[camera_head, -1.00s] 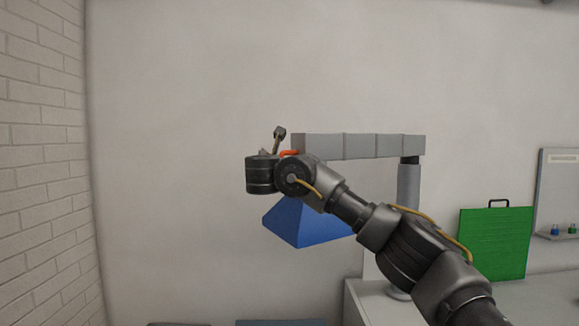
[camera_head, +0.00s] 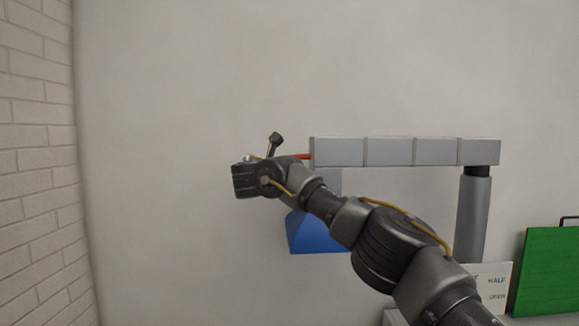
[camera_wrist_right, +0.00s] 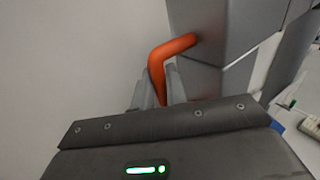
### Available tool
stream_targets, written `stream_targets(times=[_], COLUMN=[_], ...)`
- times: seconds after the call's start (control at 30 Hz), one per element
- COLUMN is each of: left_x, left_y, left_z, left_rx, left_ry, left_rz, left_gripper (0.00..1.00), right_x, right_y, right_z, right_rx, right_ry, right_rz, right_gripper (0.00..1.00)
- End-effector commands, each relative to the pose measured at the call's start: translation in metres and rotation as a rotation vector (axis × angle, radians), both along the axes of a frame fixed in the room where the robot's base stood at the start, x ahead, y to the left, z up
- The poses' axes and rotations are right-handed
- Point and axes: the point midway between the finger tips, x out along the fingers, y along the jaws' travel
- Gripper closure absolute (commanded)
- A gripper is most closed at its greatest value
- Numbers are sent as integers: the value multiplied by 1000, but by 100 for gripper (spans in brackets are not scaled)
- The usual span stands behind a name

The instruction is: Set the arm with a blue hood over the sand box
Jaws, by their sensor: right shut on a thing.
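The grey jointed arm (camera_head: 390,152) runs level from a grey post (camera_head: 473,215) toward the left. Its blue hood (camera_head: 318,236) hangs under the left end, partly hidden behind my right arm. An orange handle (camera_head: 303,156) sticks out of the beam's left end. In the right wrist view, my right gripper (camera_wrist_right: 157,90) is shut on the bent orange handle (camera_wrist_right: 172,50). In the head view my wrist hides most of the grip. My left gripper is in neither current view. No sand box shows in either current view.
A brick wall (camera_head: 35,150) stands at the left, with a plain wall (camera_head: 190,70) behind. A white card (camera_head: 494,284) reading "HALF" and "OPEN" stands near the post's foot. A green panel (camera_head: 548,272) stands at the right. The space left of my gripper looks clear.

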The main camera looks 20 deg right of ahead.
Motion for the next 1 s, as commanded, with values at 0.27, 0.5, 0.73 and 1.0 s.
stream_targets(times=[0.27,0.5,0.73,1.0], left_x=[-1,-1,6,2], left_y=[0,0,0,0], left_z=[1,1,1,-28], left_rx=[1,1,-1,-1], left_ry=[2,2,-8,-4], left_rz=[-1,-1,-1,-1], left_gripper=[64,64,64,64], right_x=[1,1,0,-23], right_y=[1,1,2,26], right_z=[7,6,5,-3], right_rx=[7,5,4,5], right_ry=[-9,-8,-7,-8], right_rz=[2,3,3,7], right_gripper=[100,67,67,67])
